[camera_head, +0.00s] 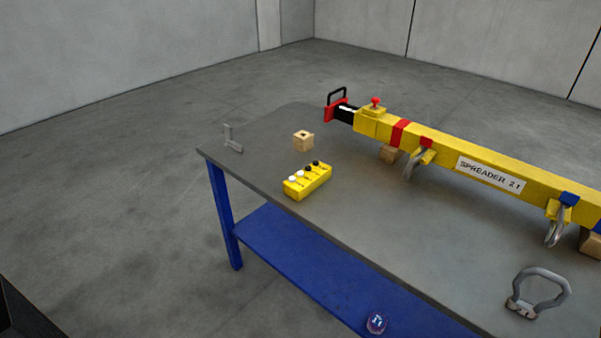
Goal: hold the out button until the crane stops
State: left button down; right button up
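A yellow control box (308,181) lies on the grey table top near its left front edge. It has white and black round buttons in a row on top. The button labels are too small to read, so I cannot tell which is the out button. No crane shows in this view. Neither of my grippers is in view, and nothing touches the control box.
A yellow spreader beam (450,161) rests on wooden blocks along the table's back. A wooden block with a hole (303,140), a grey bracket (232,140) and a metal shackle (538,291) are on the table (375,235). A small round item (376,323) sits on the blue lower shelf (300,257).

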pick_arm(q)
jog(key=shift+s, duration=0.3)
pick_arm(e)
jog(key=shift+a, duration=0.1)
